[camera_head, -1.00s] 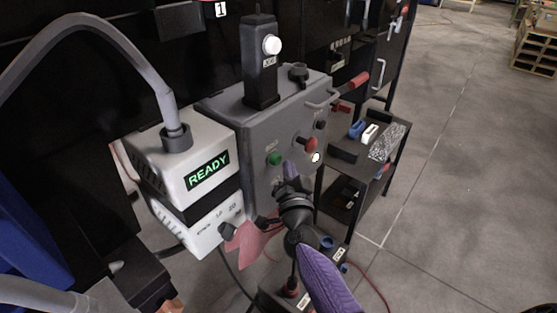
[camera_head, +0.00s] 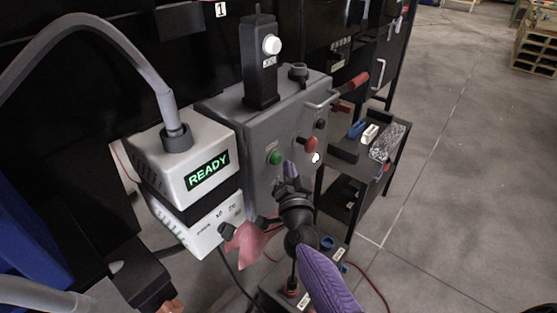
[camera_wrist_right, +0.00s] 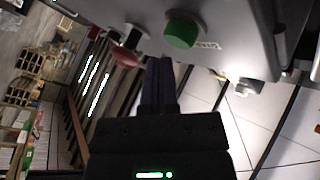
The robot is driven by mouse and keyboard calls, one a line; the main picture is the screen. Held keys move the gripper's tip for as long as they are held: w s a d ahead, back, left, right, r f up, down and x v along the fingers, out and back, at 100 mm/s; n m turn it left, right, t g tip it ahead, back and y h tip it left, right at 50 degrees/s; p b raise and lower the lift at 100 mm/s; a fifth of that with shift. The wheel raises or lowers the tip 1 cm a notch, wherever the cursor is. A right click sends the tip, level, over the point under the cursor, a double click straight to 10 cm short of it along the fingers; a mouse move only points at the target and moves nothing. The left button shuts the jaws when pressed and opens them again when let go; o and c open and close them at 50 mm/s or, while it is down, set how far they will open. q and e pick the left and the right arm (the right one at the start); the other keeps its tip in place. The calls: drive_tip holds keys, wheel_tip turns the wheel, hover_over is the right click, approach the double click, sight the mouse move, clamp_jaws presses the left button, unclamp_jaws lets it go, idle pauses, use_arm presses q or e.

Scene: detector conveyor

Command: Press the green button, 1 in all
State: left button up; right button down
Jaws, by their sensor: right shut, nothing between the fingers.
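The green button (camera_head: 274,158) sits on the front face of a grey control box (camera_head: 258,130), left of a red knob. In the right wrist view the green button (camera_wrist_right: 183,30) is large and close, above and a little right of my fingertips. My right gripper (camera_head: 288,168) is in front of the box, just right of and below the green button. Its two dark fingers (camera_wrist_right: 158,68) are shut together with nothing between them. The tips look apart from the button. My left gripper does not show.
A red knob (camera_head: 310,144) is right of the green button and shows near my fingertips (camera_wrist_right: 124,57). A white unit (camera_head: 190,150) displaying READY stands left of the box. A cart (camera_head: 397,150) with loose items stands right.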

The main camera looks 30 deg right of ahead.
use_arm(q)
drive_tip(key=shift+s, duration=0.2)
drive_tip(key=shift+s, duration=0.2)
use_arm(e)
drive_tip(key=shift+w+a, duration=0.15)
drive_tip(key=shift+w, duration=0.25)
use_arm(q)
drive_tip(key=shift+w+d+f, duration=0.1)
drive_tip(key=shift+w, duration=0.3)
use_arm(e)
drive_tip(key=shift+w, duration=0.2)
